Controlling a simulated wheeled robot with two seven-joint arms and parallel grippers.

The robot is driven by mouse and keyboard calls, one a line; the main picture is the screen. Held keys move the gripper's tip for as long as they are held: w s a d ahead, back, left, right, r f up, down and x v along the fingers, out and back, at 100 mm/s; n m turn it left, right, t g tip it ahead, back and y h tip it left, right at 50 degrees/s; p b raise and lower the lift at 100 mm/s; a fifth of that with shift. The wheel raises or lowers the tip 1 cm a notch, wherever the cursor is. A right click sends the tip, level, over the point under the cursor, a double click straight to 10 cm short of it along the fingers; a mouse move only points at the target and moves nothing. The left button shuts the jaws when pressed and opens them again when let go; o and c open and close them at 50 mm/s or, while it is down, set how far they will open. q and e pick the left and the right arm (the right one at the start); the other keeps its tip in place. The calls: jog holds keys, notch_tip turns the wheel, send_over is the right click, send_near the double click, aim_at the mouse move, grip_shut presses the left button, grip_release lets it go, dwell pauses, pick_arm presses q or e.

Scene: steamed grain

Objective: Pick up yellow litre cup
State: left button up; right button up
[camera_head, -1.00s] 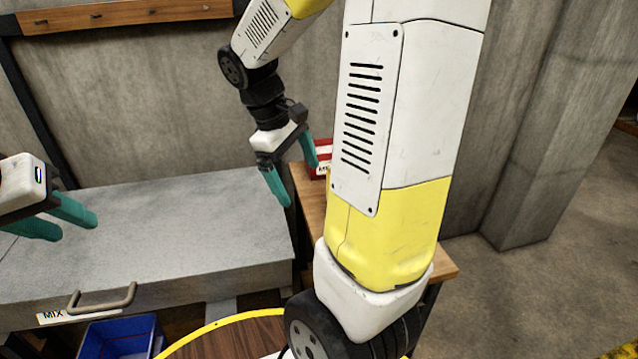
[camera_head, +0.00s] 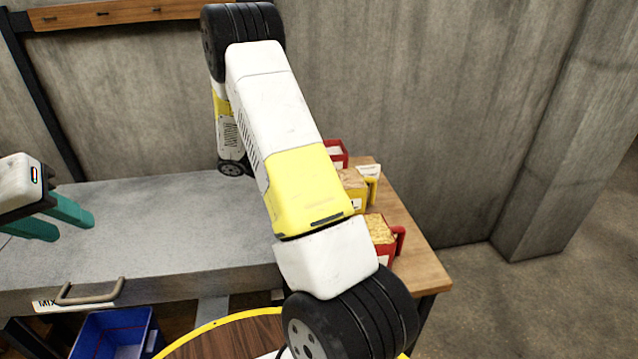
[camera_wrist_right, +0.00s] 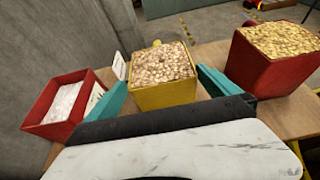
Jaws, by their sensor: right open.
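The yellow litre cup (camera_head: 357,200), filled with pale brown grain, stands on the wooden table at the right, partly hidden by my right arm. In the right wrist view the yellow cup (camera_wrist_right: 166,97) is upright in the middle. My right gripper (camera_wrist_right: 163,90) is open, with one teal finger on each side of the cup. I cannot tell whether the fingers touch it. In the head view the right gripper is hidden behind my arm. My left gripper (camera_head: 74,226) is open and empty at the left, over the grey counter.
A red container with white contents (camera_wrist_right: 62,108) stands left of the yellow cup. A red cup of golden grain (camera_wrist_right: 262,72) stands to its right. A small white card (camera_head: 368,170) stands by the yellow cup. A blue bin (camera_head: 118,335) is below the grey counter (camera_head: 170,225).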

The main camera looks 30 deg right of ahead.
aim_at(346, 187)
jog(key=shift+f+x, duration=0.15)
jog(key=shift+x, duration=1.6)
jog(key=shift+f+x, duration=0.15)
jog(key=shift+x, duration=1.55)
jog(key=shift+a, duration=0.15)
jog(key=c, duration=1.7)
jog(key=shift+r, duration=0.1)
jog(key=shift+c, duration=0.2)
